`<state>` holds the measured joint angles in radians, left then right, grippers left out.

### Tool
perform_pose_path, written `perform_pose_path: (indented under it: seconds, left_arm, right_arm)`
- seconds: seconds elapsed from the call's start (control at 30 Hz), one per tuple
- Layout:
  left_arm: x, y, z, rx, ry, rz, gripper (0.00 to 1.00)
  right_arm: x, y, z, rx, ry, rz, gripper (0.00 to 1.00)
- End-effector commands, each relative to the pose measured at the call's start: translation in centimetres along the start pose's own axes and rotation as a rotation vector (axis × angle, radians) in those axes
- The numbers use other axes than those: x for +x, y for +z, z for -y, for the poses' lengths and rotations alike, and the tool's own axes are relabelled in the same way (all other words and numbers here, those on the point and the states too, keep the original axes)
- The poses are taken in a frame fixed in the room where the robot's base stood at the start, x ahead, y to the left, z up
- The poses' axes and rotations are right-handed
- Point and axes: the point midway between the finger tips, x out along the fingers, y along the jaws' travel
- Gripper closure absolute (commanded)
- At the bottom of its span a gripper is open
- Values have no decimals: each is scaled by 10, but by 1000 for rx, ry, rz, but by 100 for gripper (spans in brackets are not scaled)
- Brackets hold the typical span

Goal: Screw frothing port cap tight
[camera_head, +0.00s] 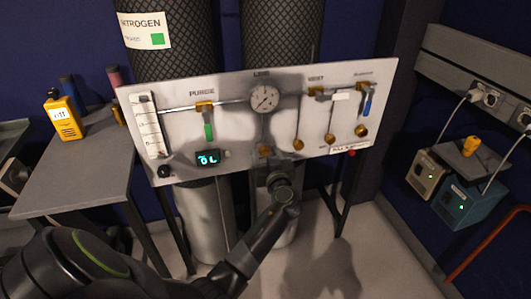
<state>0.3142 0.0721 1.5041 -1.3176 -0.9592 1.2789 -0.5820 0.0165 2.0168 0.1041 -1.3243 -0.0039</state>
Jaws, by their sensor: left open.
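A metal panel (237,120) is fixed in front of the dark cylinders. A small brass fitting (264,150) sits low at its middle, and more brass fittings (298,145) sit to its right. The lettering is too small to tell which one is the frothing port cap. My left gripper (268,163) is open, reaching up just below and in front of the low middle brass fitting. Its dark fingers partly hide that area, and I cannot tell whether they touch the fitting. My right gripper is not in view.
The panel carries a round gauge (264,97), a green-handled valve (208,131), a blue-handled valve (367,105) and a lit display (208,158). A grey table (75,165) with a yellow device (63,118) stands left. Boxes (468,200) stand right. Floor shows at lower right.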

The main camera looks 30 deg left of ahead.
Motion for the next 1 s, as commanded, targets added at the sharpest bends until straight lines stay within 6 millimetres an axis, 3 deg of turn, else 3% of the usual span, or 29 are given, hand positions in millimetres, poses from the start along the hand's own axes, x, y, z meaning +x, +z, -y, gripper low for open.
perform_pose_path:
  seconds: [0.1,0.43,0.73,1.0]
  left_arm:
    - [0,0,0,0,0,0,54]
    - [0,0,0,0,0,0,96]
    - [0,0,0,51,1,0,96]
    - [0,0,0,220,1,0,96]
  right_arm:
    - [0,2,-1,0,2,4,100]
    - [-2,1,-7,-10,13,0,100]
    - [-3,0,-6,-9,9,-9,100]
    - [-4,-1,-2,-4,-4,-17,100]
